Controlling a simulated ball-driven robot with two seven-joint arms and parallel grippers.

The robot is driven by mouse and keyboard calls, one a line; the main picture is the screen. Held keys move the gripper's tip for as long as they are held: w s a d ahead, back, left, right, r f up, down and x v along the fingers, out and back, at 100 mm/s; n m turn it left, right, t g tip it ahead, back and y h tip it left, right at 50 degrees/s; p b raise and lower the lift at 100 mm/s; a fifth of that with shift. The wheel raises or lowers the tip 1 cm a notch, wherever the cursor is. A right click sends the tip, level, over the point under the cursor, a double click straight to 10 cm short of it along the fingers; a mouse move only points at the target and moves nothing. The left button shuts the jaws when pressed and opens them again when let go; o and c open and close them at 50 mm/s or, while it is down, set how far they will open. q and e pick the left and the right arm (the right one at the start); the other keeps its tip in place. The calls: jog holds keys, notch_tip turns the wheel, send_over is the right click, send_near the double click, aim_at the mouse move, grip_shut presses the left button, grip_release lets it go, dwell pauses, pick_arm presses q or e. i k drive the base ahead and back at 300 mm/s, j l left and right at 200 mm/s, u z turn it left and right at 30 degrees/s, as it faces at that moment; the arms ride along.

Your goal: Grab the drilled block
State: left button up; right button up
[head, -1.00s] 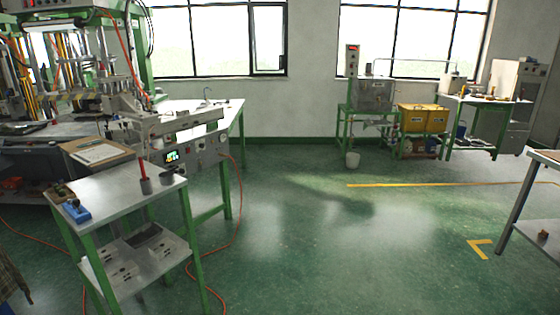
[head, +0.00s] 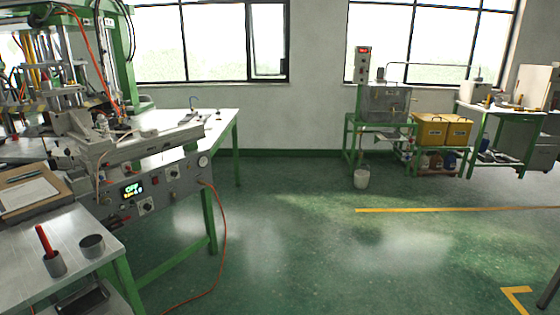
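I cannot make out a drilled block for certain in the head view. On the near steel-topped table (head: 110,232) at the lower left stand a small grey cup with a red stick (head: 54,263) in it and a dark open cup (head: 92,246). A dark flat item (head: 78,302) on the shelf below is partly cut off by the frame. Small items on the white-topped bench (head: 222,122) are too small to tell apart. Neither of my grippers is in view.
The injection machine (head: 150,190) with a lit display stands behind the near table. An orange hose (head: 222,245) lies on the floor. The middle floor (head: 310,250) is clear.

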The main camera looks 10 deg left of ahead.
aim_at(152, 131)
jog(key=i+u, duration=0.15)
jog(key=i, duration=0.5)
jog(key=i+u, duration=0.1)
jog(key=i, duration=0.5)
jog(key=i+u, duration=0.15)
jog(key=i, duration=0.5)
jog(key=i+l+u, duration=0.1)
jog(key=i, duration=0.5)
jog(key=l, duration=0.1)
